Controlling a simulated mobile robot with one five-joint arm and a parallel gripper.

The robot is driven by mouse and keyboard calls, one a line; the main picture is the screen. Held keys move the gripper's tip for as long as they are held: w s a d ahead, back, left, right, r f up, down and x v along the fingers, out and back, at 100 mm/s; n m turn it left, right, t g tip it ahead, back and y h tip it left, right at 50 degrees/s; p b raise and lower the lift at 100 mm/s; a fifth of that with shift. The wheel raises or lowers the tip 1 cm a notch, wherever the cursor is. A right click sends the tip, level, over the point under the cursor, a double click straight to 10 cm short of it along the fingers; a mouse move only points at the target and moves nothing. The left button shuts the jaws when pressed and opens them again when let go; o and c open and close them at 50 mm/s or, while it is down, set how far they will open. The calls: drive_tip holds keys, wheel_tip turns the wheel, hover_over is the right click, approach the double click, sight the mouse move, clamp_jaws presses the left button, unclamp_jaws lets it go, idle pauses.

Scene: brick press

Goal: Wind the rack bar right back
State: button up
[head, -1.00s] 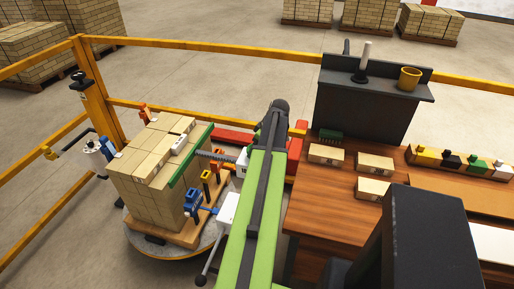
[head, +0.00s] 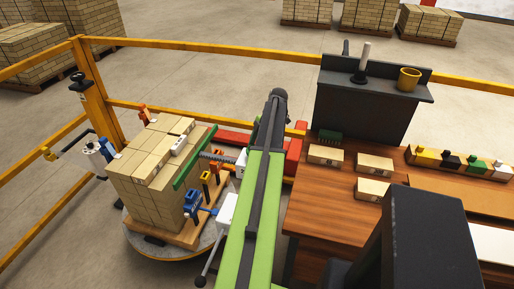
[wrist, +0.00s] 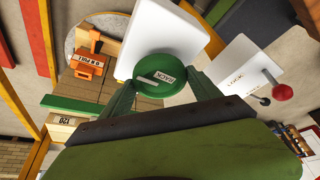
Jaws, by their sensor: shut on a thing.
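In the wrist view my gripper (wrist: 160,80) has both green fingers closed around a round green knob (wrist: 157,72) marked RACK. The knob is on the front of a white box (wrist: 150,25). In the head view the dark toothed rack bar (head: 213,157) runs from a white housing (head: 242,160) leftward to a long green plate (head: 190,165). The plate stands beside the brick stack (head: 148,205), with a narrow gap showing between them. My arm hides the knob and gripper in the head view.
A white box marked LOCK (wrist: 238,75) with a red-ball lever (wrist: 282,92) is right of the knob in the wrist view. A blue clamp-like part (head: 193,203) stands near the stack. A wooden bench (head: 325,215) with loose bricks is on the right; yellow rails (head: 190,113) run behind.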

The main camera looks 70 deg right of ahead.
drive_tip(key=n+g, duration=0.1)
drive_tip(key=n, duration=0.1)
drive_tip(key=n+g+y, duration=0.1)
drive_tip(key=n, duration=0.2)
drive_tip(key=shift+w+d+n, duration=0.15)
drive_tip(key=shift+w+n, duration=0.05)
drive_tip(key=shift+n, duration=0.1)
drive_tip(key=n+g, duration=0.2)
drive_tip(key=n, duration=0.2)
drive_tip(key=shift+w+n, duration=0.1)
drive_tip(key=shift+n, duration=0.6)
drive_tip(key=o, duration=1.4)
drive_tip(key=shift+c, duration=0.2)
drive_tip(key=p+v, duration=1.6)
drive_tip(key=v, duration=0.1)
drive_tip(key=shift+d, duration=0.2)
